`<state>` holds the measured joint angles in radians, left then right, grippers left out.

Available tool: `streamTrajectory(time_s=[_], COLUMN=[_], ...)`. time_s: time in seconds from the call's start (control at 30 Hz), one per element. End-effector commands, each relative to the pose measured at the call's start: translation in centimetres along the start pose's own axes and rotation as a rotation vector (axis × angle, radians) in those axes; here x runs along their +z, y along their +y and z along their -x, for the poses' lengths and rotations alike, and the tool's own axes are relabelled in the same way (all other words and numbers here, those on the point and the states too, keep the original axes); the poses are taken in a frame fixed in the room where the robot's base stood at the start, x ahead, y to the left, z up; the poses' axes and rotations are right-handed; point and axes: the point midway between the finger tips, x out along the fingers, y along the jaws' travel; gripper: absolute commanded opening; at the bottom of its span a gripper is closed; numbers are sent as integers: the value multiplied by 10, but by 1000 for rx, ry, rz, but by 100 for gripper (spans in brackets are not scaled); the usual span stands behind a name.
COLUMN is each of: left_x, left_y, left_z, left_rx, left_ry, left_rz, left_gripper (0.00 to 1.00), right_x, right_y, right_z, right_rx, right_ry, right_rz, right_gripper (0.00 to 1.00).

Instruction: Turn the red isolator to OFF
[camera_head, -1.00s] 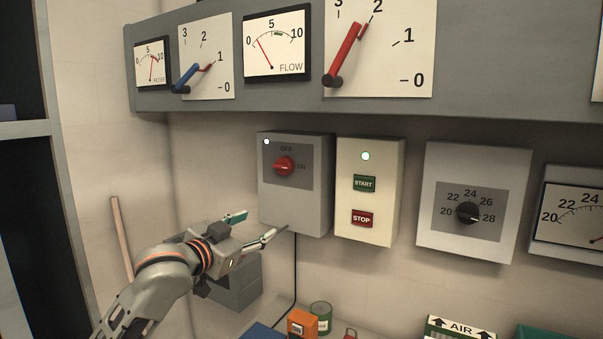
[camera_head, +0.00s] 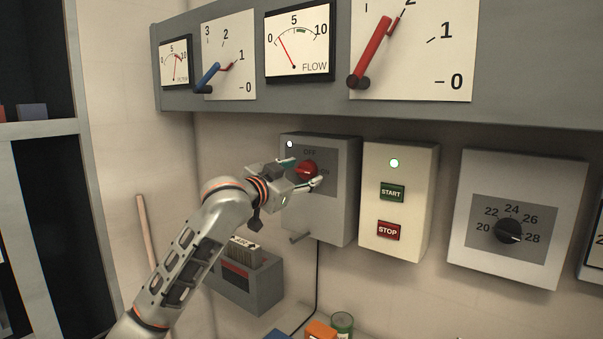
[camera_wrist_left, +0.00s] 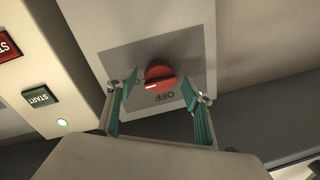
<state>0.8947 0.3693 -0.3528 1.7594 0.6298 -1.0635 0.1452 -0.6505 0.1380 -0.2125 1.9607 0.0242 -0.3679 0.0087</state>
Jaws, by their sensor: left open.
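The red isolator knob (camera_head: 307,170) sits on a grey plate on the front of a grey wall box (camera_head: 337,215). The ON label is mostly hidden by a finger. My left gripper (camera_head: 303,173) is open at the knob, one teal-padded finger on each side of it. I cannot tell whether either finger touches it. My right gripper is not in view.
A cream box with START (camera_head: 392,192) and STOP (camera_head: 388,231) buttons stands close to the right. Beyond it is a grey dial box (camera_head: 470,240). A gauge panel (camera_head: 300,93) overhangs above.

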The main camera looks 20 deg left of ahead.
Motion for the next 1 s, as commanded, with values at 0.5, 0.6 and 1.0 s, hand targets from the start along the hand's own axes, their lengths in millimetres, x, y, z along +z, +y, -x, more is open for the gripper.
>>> streamTrajectory(time_s=[0.5,0.6,1.0], left_x=[0,0,-2], left_y=[1,1,1], left_z=[-3,-3,-4], left_rx=[1,2,8], left_ry=[1,0,-11], left_rz=[1,1,120], left_gripper=[13,13,13], right_x=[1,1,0], right_y=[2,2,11], right_z=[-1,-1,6], right_rx=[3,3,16], right_ry=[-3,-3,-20], right_rz=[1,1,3], right_gripper=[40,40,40])
